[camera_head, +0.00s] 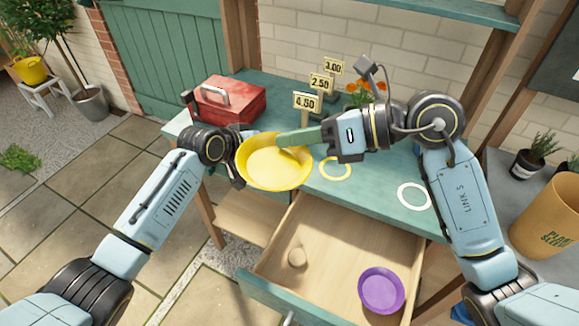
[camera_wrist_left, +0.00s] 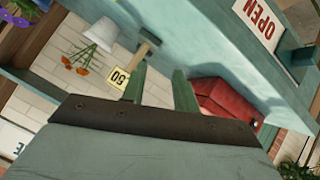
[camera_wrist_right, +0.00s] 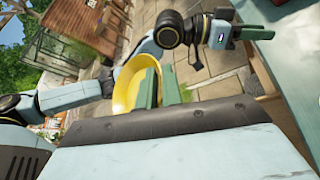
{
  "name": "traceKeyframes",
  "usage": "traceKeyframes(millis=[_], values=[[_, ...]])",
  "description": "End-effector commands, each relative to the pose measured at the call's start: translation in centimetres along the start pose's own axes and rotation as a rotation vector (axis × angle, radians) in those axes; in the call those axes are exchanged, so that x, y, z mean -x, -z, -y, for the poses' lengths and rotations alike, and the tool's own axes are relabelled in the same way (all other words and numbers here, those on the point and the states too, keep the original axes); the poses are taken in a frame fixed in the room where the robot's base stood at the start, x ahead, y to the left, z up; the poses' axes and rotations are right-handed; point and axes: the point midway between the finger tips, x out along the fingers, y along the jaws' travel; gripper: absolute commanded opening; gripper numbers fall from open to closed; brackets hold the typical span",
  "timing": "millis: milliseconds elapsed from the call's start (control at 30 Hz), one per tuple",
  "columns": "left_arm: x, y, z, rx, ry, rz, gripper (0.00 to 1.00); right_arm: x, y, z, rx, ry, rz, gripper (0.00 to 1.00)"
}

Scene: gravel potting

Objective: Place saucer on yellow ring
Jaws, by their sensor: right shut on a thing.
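A yellow saucer (camera_head: 262,172) hangs above the left front part of the green table, its inside facing my head camera. My right gripper (camera_head: 284,140) is shut on its rim; it also shows in the right wrist view (camera_wrist_right: 157,75), with the saucer (camera_wrist_right: 127,94) between the fingers. The yellow ring (camera_head: 336,180) lies on the tabletop to the right of the saucer, close below my right gripper. My left gripper (camera_wrist_left: 160,76) shows two separated, empty fingers in the left wrist view. In the head view it is mostly hidden behind the saucer.
A red toolbox (camera_head: 230,102) and price signs (camera_head: 307,102) stand toward the table's back. A white ring (camera_head: 401,194) lies on the right of the table (camera_head: 375,192). The open drawer (camera_head: 325,245) below holds a purple saucer (camera_head: 381,290) and a small round object (camera_head: 297,257).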

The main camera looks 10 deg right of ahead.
Motion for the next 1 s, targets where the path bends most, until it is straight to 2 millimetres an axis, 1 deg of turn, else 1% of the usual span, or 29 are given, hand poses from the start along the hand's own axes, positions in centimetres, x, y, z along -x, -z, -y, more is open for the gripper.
traceKeyframes(millis=[33,67,100,167,200,267,300,367,400,467,500,567,600,667,700,767,800,867,900,967,1000], values=[[1.0,2.6,-2.1,-0.029,-0.033,-0.018,0.3,0.0,0.0,0.0,0.0,0.0,0.001,0.0],[1.6,3.8,-3.4,-0.045,-0.051,-0.023,0.3,0.0,0.0,0.0,0.0,0.0,0.001,0.0],[2.5,5.4,-5.0,-0.064,-0.076,-0.029,0.3,0.0,0.0,0.0,0.0,0.0,0.001,0.0],[3.9,7.5,-7.6,-0.099,-0.113,-0.035,0.3,0.0,0.0,0.0,0.0,0.0,0.001,0.0],[4.9,8.8,-9.3,-0.124,-0.137,-0.038,0.3,0.0,0.0,0.0,0.0,0.0,0.001,0.0],[6.6,10.5,-12.1,-0.165,-0.173,-0.039,0.3,0.0,0.0,0.0,0.0,0.0,0.001,0.0],[7.8,11.4,-13.9,-0.196,-0.195,-0.037,0.3,0.0,0.0,0.0,0.0,0.0,0.001,0.0],[9.7,12.7,-16.7,-0.247,-0.228,-0.033,0.3,0.0,0.0,0.0,0.0,0.0,0.001,0.0],[11.1,13.2,-18.6,-0.284,-0.248,-0.027,0.3,0.0,0.0,0.0,0.0,0.0,0.001,0.0],[13.3,13.9,-21.4,-0.347,-0.275,-0.015,0.3,0.0,0.0,0.0,0.0,0.0,0.001,0.0],[14.8,14.1,-23.2,-0.39,-0.291,-0.005,0.3,0.0,0.0,0.0,0.0,0.0,0.001,0.0],[17.1,14.0,-25.9,-0.465,-0.309,0.017,0.3,0.0,0.0,0.0,0.0,0.0,0.001,0.0],[18.7,13.6,-27.6,-0.518,-0.317,0.035,0.3,0.0,0.0,0.0,0.0,0.0,0.001,0.0],[21.0,12.7,-29.8,-0.6,-0.324,0.066,0.3,0.0,0.0,0.0,0.0,0.0,0.001,0.0],[22.4,11.9,-31.1,-0.657,-0.322,0.09,0.3,0.0,0.0,0.0,0.0,0.0,0.001,0.0],[24.4,10.3,-32.7,-0.746,-0.31,0.131,0.3,0.0,0.0,0.0,0.0,0.0,0.001,0.0],[25.7,9.1,-33.5,-0.806,-0.296,0.162,0.3,0.0,0.0,0.0,0.0,0.0,0.001,0.0],[27.4,7.0,-34.3,-0.9,-0.264,0.213,0.3,0.0,0.0,0.0,0.0,0.0,0.001,0.0],[28.5,5.5,-34.5,-0.963,-0.235,0.249,0.3,0.0,0.0,0.0,0.0,0.0,0.001,0.0],[29.9,3.3,-34.4,-1.058,-0.18,0.307,0.3,0.0,0.0,0.0,0.0,0.0,0.001,0.0],[30.8,1.9,-34.0,-1.12,-0.137,0.346,0.3,0.0,0.0,0.0,0.0,0.0,0.001,0.0]])
